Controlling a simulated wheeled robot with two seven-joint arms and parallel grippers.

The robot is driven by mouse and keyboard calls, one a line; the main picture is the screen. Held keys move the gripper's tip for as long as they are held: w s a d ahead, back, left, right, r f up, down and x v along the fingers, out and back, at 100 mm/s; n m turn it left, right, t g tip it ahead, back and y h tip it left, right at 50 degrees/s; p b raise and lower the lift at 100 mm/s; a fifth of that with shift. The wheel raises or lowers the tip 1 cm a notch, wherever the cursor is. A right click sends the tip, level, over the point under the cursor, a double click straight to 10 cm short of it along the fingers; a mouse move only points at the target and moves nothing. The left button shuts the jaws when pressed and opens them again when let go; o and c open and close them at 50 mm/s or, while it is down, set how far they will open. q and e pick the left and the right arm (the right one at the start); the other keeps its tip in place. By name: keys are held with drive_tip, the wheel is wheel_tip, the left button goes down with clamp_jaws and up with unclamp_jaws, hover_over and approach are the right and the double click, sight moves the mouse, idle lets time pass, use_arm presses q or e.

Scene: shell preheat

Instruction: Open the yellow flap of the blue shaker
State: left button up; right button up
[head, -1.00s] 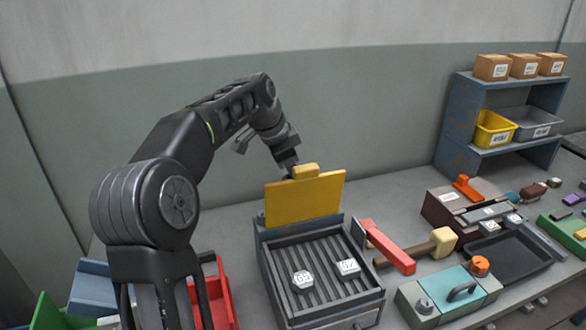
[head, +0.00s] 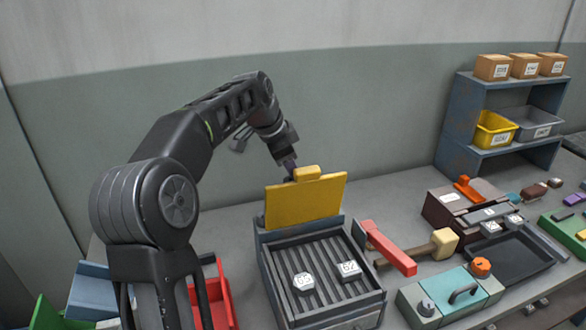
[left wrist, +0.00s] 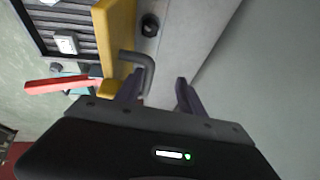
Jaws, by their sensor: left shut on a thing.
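The blue shaker (head: 272,262) stands on the bench in the middle of the head view, with a dark slatted bed. The flap also shows edge-on in the left wrist view (left wrist: 117,35). My left gripper (head: 290,168) is behind the flap's top edge. In the left wrist view a dark bent handle (left wrist: 149,66) reaches from the flap between my fingers (left wrist: 158,92). The gripper is shut on it, though the contact is hard to see. My right gripper is not in view.
Two white labelled pieces (head: 303,282) lie on the slats. A red bin (head: 212,292) is at the left. The wall is close behind.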

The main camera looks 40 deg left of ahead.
use_arm(q)
drive_tip(key=shift+s+a+f, duration=0.2)
drive_tip(key=shift+a+f, duration=0.15)
drive_tip(key=shift+f, duration=0.3)
drive_tip(key=b+v, duration=0.1)
drive_tip(key=v, duration=0.8)
drive_tip(key=shift+w+d+r, duration=0.15)
drive_tip(key=shift+w+d, duration=0.2)
drive_tip(key=shift+w, duration=0.05)
